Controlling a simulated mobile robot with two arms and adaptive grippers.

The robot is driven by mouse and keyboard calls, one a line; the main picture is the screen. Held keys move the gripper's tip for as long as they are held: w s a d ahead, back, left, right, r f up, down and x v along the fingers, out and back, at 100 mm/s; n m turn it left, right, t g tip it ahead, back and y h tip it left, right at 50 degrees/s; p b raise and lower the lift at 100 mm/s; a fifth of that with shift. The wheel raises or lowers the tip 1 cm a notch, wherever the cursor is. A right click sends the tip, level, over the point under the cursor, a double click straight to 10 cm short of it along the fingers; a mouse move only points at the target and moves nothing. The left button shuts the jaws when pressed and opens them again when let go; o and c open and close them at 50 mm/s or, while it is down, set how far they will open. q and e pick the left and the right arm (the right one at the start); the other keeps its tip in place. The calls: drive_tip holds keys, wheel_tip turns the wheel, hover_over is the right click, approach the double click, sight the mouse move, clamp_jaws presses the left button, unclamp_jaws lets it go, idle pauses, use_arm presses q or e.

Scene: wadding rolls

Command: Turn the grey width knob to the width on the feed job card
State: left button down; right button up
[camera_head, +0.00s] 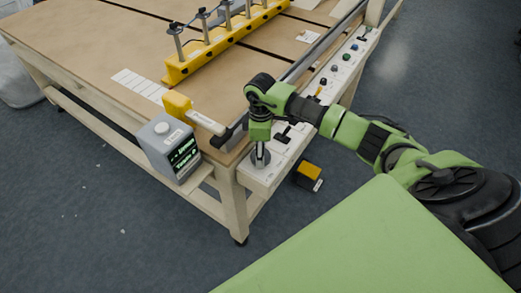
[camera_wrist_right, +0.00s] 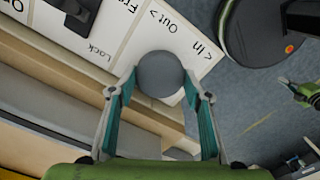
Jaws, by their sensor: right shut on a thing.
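The grey width knob (camera_wrist_right: 160,72) is a round, plain grey cap in the right wrist view, on a white panel strip (camera_wrist_right: 115,45) with "Out" and "In" arrow labels beside it. My right gripper (camera_wrist_right: 160,90) is shut on the knob, with a teal-padded finger on each side. In the head view my right gripper (camera_head: 261,154) points down at the near end of the panel, and a grey disc shows around its fingertips. I cannot pick out the feed job card for sure; a small white card (camera_head: 303,37) lies on the table, its text unreadable. My left gripper is not in view.
A grey box with a green-lit display (camera_head: 184,152) stands at the table corner, its text too small to read. Several levers and coloured buttons (camera_head: 335,68) line the panel. A yellow rail with posts (camera_head: 215,48) crosses the table. A yellow-topped object (camera_head: 310,171) is on the floor.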

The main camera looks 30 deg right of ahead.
idle(0.5)
drive_tip(key=o, duration=1.1)
drive_tip(key=shift+r, duration=0.35)
wheel_tip(320, 180, up, 11)
drive_tip(key=shift+r, duration=0.2)
